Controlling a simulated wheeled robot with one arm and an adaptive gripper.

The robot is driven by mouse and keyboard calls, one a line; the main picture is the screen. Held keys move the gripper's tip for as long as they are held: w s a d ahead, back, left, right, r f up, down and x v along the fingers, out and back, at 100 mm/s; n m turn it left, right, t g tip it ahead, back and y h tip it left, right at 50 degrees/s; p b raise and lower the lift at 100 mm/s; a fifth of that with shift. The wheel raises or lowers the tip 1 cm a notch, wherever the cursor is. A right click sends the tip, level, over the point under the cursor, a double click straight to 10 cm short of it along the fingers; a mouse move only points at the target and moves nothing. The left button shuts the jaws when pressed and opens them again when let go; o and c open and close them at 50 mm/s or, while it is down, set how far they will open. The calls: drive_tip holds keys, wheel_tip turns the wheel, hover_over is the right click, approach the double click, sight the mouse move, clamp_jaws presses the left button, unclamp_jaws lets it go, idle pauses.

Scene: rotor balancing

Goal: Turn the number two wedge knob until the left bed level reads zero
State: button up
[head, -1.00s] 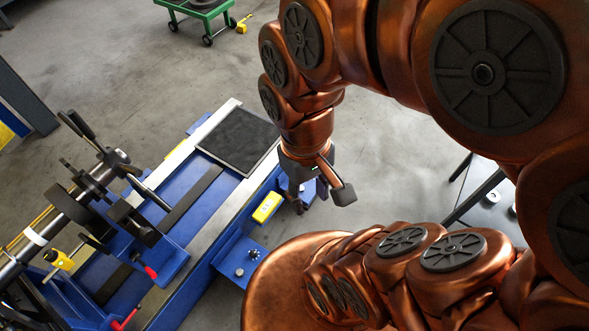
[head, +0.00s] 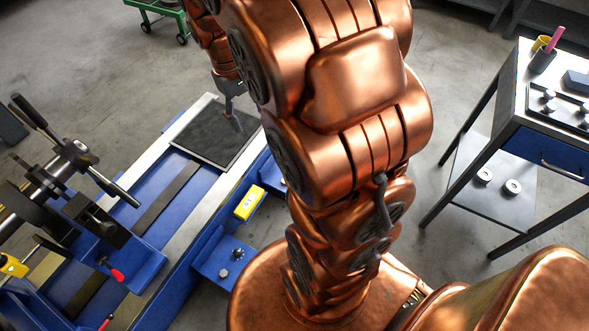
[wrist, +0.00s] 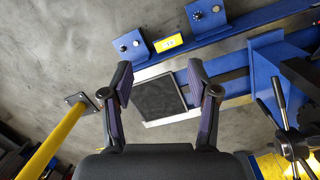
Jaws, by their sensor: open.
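A yellow level (head: 249,203) sits on the near rail of the blue machine bed. It also shows in the wrist view (wrist: 168,42), its reading too small to make out. A blue bracket (head: 212,257) with a wedge knob (head: 238,252) juts from the near side. The wrist view shows two such brackets, with dark knobs on the left one (wrist: 136,44) and on the right one (wrist: 216,9). I cannot tell which is number two. My gripper (head: 233,119) is open and empty, above the bed's black mat (wrist: 158,98), apart from both knobs.
The rotor stand (head: 105,245), with dark handles, stands on the left of the bed. A tool table (head: 541,130) with weights is at right. A yellow post (wrist: 58,138) shows at left in the wrist view.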

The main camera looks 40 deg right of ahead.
drive_tip(key=w+d+f+b, duration=0.4)
drive_tip(key=w+d+f, duration=0.15)
drive_tip(key=f, duration=0.35)
drive_tip(key=w+d+f+b, duration=0.45)
drive_tip(key=d+f, duration=0.25)
drive_tip(key=f, duration=0.2)
drive_tip(key=w+d+f+b, duration=0.3)
drive_tip(key=w+d+f, duration=0.25)
drive_tip(key=f, duration=0.35)
drive_tip(key=shift+n+t+y, duration=0.3)
drive_tip(key=shift+n+t, duration=0.2)
drive_tip(key=shift+t, duration=0.2)
drive_tip(key=w+d+f+b, duration=0.1)
drive_tip(key=d+f+b, duration=0.3)
drive_tip(key=f, duration=0.8)
drive_tip(key=w+d+f+b, duration=0.1)
drive_tip(key=d+f+b, duration=0.3)
drive_tip(key=f, duration=0.8)
drive_tip(key=w+d+f+b, duration=0.1)
drive_tip(key=d+f+b, duration=0.3)
drive_tip(key=f, duration=0.9)
drive_tip(key=shift+w+d, duration=0.2)
drive_tip(key=shift+d, duration=1.2)
drive_tip(key=shift+f+b, duration=1.45)
drive_tip(key=shift+f, duration=2.75)
clamp_jaws()
